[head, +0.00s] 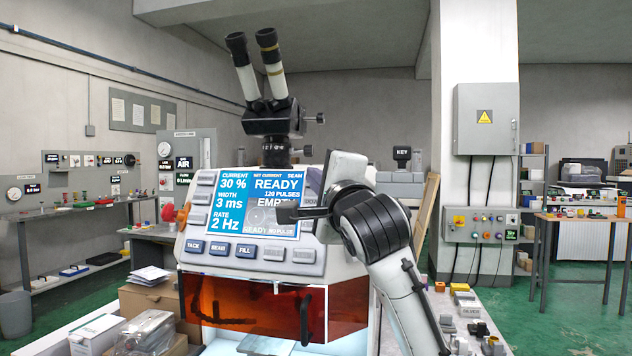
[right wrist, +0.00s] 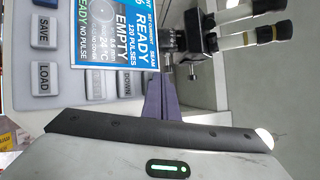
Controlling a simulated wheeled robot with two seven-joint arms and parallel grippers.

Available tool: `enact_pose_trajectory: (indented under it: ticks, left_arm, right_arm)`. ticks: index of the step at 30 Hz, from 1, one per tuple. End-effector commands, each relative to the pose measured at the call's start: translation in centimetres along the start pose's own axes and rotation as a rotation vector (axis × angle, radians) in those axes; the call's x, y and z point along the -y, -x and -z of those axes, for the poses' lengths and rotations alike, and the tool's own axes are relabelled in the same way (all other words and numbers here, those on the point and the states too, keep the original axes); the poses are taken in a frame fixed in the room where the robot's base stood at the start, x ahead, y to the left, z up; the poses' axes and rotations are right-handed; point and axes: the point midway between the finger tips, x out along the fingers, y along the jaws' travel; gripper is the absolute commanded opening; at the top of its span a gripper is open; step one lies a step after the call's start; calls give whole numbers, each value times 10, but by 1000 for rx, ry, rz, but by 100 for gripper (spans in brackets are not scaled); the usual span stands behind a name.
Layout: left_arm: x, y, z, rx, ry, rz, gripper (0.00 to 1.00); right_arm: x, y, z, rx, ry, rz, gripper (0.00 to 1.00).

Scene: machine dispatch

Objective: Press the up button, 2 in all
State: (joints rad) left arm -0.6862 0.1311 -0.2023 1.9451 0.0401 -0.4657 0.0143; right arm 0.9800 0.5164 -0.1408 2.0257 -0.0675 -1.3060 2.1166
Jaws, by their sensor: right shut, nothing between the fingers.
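The machine's control panel (head: 222,213) faces me with a lit blue screen (head: 263,196) that reads READY and EMPTY. I cannot read an UP label in either view. In the right wrist view a grey button marked DOWN (right wrist: 125,85) shows right beside the fingers, and the panel just above it is hidden behind them. My right gripper (head: 290,212) is shut and empty, in front of the right edge of the screen; its fingers also show in the right wrist view (right wrist: 157,95). I cannot tell whether the fingertips touch the panel. My left gripper is not in view.
SAVE (right wrist: 43,33) and LOAD (right wrist: 42,79) buttons lie below the screen, with TACK (head: 193,246), SEAM and FILL to their left in the head view. A microscope head (head: 270,120) rises above the panel. An orange window (head: 240,300) is below it.

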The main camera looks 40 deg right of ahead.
Motion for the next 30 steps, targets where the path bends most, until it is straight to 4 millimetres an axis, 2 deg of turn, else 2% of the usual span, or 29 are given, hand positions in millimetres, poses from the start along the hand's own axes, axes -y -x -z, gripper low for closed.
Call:
enact_pose_trajectory:
  ticks: [30]
  left_arm:
    - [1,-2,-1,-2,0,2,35]
  right_arm:
    - [-5,-6,4,-1,0,-2,0]
